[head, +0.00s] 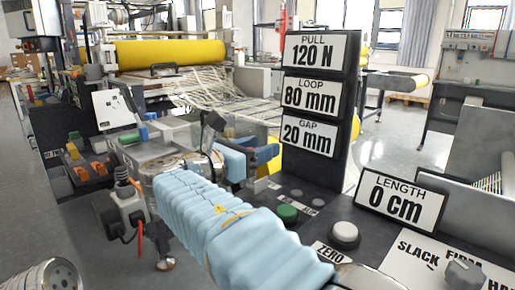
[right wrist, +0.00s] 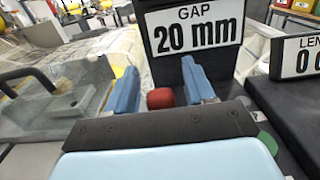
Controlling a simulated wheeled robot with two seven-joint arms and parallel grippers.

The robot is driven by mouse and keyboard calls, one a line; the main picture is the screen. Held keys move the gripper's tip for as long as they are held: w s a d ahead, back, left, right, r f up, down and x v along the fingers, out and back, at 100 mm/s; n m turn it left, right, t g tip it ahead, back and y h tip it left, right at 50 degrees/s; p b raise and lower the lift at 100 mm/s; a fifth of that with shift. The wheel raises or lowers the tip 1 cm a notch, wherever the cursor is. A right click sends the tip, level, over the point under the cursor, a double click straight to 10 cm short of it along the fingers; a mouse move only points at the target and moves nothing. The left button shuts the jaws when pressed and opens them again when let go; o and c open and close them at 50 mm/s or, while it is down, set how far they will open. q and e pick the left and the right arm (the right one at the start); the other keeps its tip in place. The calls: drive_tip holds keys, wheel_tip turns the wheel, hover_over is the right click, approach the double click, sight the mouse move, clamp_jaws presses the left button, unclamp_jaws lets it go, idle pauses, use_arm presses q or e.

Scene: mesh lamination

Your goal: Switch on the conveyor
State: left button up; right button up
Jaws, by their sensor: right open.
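The control panel (head: 310,246) carries a green button (head: 287,213) and a grey-white button (head: 345,234) by a ZERO label. In the right wrist view a red button (right wrist: 160,98) shows between my finger pads, beyond the palm; whether they touch it I cannot tell. A bit of green button (right wrist: 268,141) shows to the right of the gripper. My right gripper (head: 258,160) is open and empty, left of the green button and in front of the sign post; it also shows in the right wrist view (right wrist: 160,82). My left gripper is not in view.
A dark sign post (head: 324,60) reading 120 N, 80 mm and 20 mm stands behind the panel. A LENGTH display (head: 401,200) reads 0 cm. A selector knob (head: 464,273) sits at lower right. The machine with a yellow roll (head: 170,54) and mesh lies behind.

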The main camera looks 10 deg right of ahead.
clamp_jaws()
drive_tip(key=s+a+t+h, duration=0.1)
drive_tip(key=h, duration=0.1)
drive_tip(key=s+a+t+h, duration=0.1)
drive_tip(key=a+t+h, duration=0.1)
drive_tip(key=shift+s+f, duration=0.15)
idle(0.3)
unclamp_jaws()
drive_tip(key=b+v, duration=0.1)
drive_tip(key=v, duration=1.3)
drive_tip(key=shift+d, duration=0.1)
